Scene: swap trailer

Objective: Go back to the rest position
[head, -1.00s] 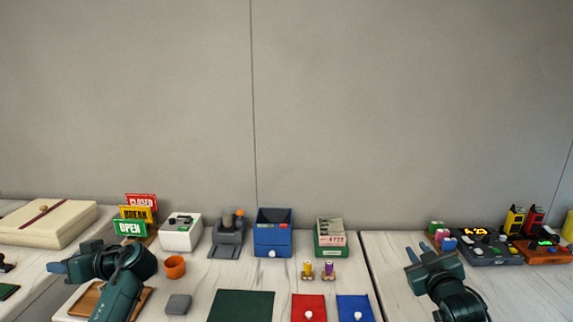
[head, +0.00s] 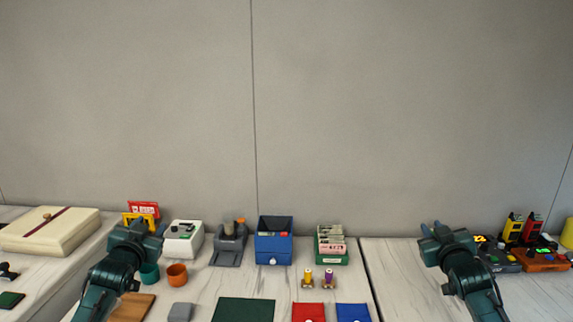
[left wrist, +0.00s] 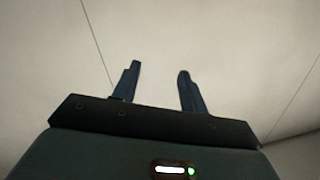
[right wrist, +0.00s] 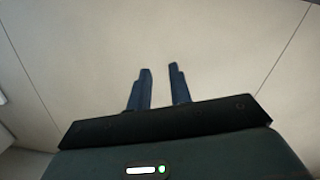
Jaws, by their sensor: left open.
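My left gripper (head: 140,225) is raised in front of the sign rack at the left of the head view. In the left wrist view its two fingers (left wrist: 158,70) stand wide apart with nothing between them, against the bare wall. My right gripper (head: 431,229) is raised at the right, left of the dark device with the lit display. In the right wrist view its fingers (right wrist: 160,70) are apart by a narrower gap, with nothing between them. Both grippers point towards the wall.
A cream box (head: 50,231), white device (head: 183,239), orange cup (head: 177,275), blue box (head: 273,247) and green card box (head: 331,247) stand on the tables. Red and yellow signs (head: 144,209) are partly hidden by my left gripper. The wall space above is clear.

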